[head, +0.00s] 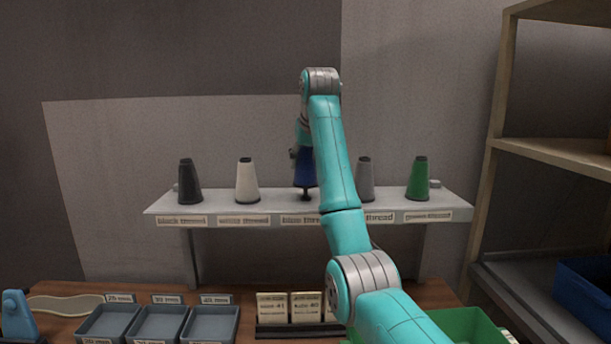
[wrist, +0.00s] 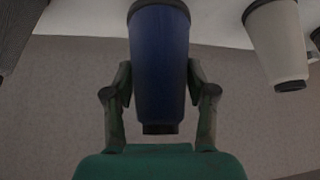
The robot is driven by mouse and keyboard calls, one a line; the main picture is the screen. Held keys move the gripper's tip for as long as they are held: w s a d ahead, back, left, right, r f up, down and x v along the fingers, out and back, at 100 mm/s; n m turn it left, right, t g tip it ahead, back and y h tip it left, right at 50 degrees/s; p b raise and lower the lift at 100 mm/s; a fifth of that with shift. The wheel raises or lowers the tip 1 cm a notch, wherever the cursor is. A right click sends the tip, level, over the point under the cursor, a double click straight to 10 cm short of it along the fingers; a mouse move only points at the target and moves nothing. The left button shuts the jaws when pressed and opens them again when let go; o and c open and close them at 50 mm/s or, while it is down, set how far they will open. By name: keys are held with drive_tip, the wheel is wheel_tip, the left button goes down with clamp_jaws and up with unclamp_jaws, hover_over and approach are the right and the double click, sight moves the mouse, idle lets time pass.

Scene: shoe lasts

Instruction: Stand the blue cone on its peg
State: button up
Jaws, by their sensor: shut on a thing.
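The blue cone (head: 305,174) is upright above the middle of the shelf, over the blue thread label, partly hidden by my arm. Its dark peg (head: 306,195) shows just below the cone's wide base. A small gap separates the base from the shelf; I cannot tell whether the peg's tip is inside the cone. In the wrist view, which is upside down, the blue cone (wrist: 160,65) sits between the two fingers of my gripper (wrist: 160,78), which is shut on it. The gripper is mostly hidden behind my arm in the head view.
On the shelf (head: 285,218) stand a black cone (head: 189,182) and white cone (head: 247,181) to the left, a grey cone (head: 365,180) and green cone (head: 418,179) to the right. Grey trays (head: 158,325) and a green bin (head: 468,326) are below. A rack (head: 497,130) stands right.

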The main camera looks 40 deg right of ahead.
sight(306, 169)
drive_tip(key=shift+f, duration=1.85)
drive_tip(key=shift+f, duration=0.2)
drive_tip(key=o, duration=1.3)
